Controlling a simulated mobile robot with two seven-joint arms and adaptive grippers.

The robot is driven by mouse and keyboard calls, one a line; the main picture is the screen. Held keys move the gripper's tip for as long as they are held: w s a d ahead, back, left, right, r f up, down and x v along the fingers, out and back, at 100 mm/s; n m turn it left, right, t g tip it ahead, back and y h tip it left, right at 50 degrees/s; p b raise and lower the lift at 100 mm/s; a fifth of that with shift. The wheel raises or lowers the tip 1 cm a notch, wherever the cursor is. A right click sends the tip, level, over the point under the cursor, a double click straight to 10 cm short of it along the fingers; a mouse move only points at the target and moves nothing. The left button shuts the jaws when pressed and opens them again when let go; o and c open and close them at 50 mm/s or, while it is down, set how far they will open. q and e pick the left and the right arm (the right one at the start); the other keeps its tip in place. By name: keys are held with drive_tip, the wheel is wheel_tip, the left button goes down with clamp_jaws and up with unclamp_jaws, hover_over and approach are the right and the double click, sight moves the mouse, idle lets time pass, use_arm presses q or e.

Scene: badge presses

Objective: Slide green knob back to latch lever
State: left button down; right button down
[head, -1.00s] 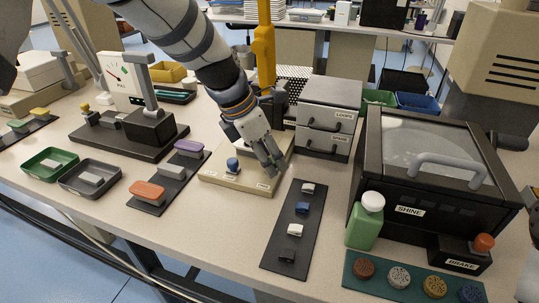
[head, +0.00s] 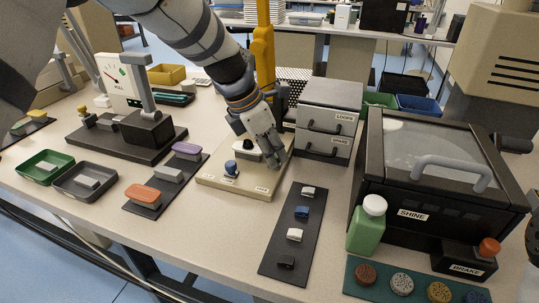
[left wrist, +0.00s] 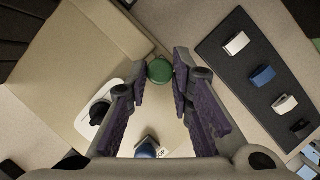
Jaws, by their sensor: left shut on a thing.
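The green knob (left wrist: 160,70) is small and round and shows in the left wrist view, over the beige board (head: 215,182). My left gripper (left wrist: 161,78) is shut on it, with a fingertip on each side. In the head view my left gripper (head: 272,160) is low over the right part of the board and hides the green knob. A blue knob (head: 231,167) stands on the board to its left. A black knob on a white oval plate (left wrist: 99,111) is beside the left finger. I cannot tell which part is the lever.
A dark strip (head: 292,250) with several small blocks lies right of the board. Grey drawers (head: 328,125) stand behind it. A black press marked SHINE (head: 410,215) and a green bottle (head: 367,225) are at right. A dark lever press (head: 150,130) is at left.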

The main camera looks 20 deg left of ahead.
use_arm(q)
drive_tip(key=c, duration=1.5)
unclamp_jaws()
drive_tip(key=shift+w, duration=0.2)
drive_tip(key=shift+o, duration=0.4)
drive_tip(key=shift+w, duration=0.1)
use_arm(e)
drive_tip(key=shift+w, duration=0.15)
